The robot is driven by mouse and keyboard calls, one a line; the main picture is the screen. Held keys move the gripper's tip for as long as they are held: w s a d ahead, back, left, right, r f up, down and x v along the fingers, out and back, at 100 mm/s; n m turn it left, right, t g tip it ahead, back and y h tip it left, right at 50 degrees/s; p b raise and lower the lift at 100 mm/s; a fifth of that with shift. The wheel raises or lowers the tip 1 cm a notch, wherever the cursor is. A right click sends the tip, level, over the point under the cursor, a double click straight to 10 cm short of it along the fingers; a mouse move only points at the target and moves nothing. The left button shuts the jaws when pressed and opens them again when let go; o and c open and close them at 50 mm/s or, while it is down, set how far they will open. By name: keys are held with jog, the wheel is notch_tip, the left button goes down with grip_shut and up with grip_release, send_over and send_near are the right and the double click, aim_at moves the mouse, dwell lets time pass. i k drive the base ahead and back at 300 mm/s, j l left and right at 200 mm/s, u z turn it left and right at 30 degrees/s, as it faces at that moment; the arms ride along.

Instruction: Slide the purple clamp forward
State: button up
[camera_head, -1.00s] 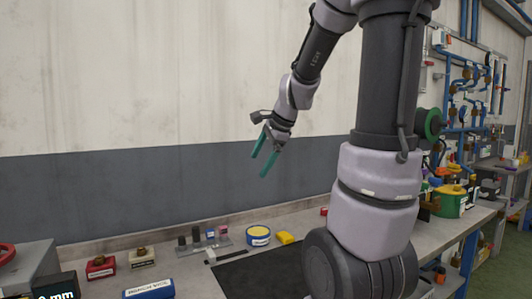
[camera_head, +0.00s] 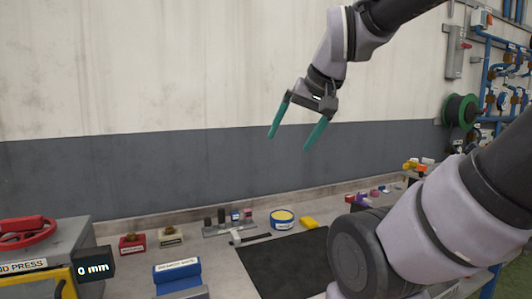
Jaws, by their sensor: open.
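My gripper (camera_head: 296,141) has two green fingers spread apart with nothing between them. It hangs high in front of the wall, well above the bench and apart from everything on it. A small purple piece (camera_head: 362,199) stands in a row of small coloured pieces on the right part of the bench, behind my arm's dark round joint. Another small purplish piece (camera_head: 235,215) stands on a grey strip (camera_head: 215,232) at the back of the bench. Both are too small to tell which is the purple clamp.
A black mat (camera_head: 285,262) covers the bench middle. A blue labelled box (camera_head: 177,272), red block (camera_head: 132,244) and press with a 0 mm display (camera_head: 94,268) stand left.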

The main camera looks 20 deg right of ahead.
aim_at(359, 197)
jog(key=l, duration=0.5)
jog(key=i+l+z, duration=0.15)
jog(key=l, duration=0.85)
